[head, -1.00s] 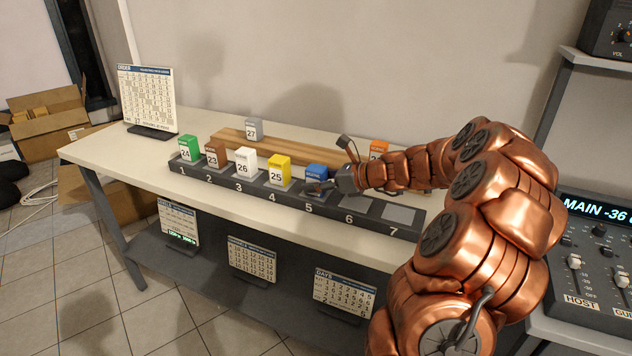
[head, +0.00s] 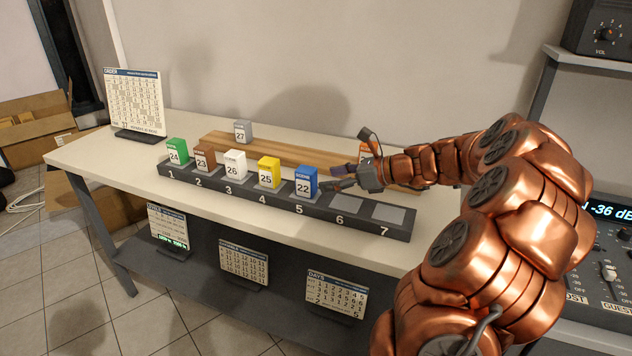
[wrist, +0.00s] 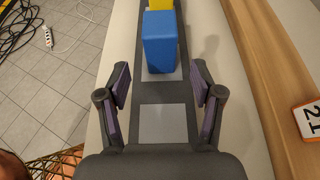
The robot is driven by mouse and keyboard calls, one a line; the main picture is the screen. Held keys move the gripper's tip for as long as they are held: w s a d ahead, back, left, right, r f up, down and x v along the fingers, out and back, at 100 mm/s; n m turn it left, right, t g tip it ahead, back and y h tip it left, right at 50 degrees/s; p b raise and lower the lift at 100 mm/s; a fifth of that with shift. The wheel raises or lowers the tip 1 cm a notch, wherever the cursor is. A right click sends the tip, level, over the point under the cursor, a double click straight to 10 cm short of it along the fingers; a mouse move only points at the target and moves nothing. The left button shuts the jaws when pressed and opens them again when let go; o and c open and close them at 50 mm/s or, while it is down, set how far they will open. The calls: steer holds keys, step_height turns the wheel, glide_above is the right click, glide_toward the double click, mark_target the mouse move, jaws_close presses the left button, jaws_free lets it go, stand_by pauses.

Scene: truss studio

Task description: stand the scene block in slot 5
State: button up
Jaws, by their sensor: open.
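The blue block marked 22 (head: 305,182) stands upright in slot 5 of the dark numbered rack (head: 262,197). In the wrist view the blue block (wrist: 159,43) stands on its pale pad ahead of my jaws. My gripper (head: 345,177) is open and empty, just right of the blue block and apart from it. In the wrist view its fingers (wrist: 160,88) are spread to either side of the rack, over an empty pad. Slots 1 to 4 hold the green 24 (head: 178,151), brown 23 (head: 205,157), white 26 (head: 235,163) and yellow 25 (head: 268,172) blocks.
Slots 6 (head: 345,202) and 7 (head: 388,214) are empty. A wooden strip (head: 285,149) behind the rack bears the grey block 27 (head: 243,131) and an orange block (head: 367,151), partly hidden by my gripper. An order board (head: 134,103) stands at the left end.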

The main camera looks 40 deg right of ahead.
steer(key=shift+v, duration=2.1)
steer(key=s+a+f+n+g, duration=0.1)
steer(key=s+a+n+g, duration=0.3)
steer(key=a, duration=0.5)
steer(key=s+a+f+n+g, duration=0.1)
steer(key=a+n+g, duration=0.1)
steer(key=a+n, duration=0.6)
steer(key=s+a+f+n+g, duration=0.2)
steer(key=s+a+n+g, duration=0.1)
steer(key=a, duration=0.8)
steer(key=s+a+f+n+g+h, duration=0.1)
steer(key=s+f+n+g+h, duration=0.1)
steer(key=s+n, duration=0.5)
steer(key=s+a+f+n+g+h, duration=0.1)
steer(key=s+n+h, duration=0.4)
steer(key=s, duration=0.8)
steer(key=shift+s+f+n+g, duration=0.35)
steer(key=shift+f+n+g, duration=0.55)
steer(key=shift+f+n, duration=0.4)
steer(key=shift+r, duration=0.1)
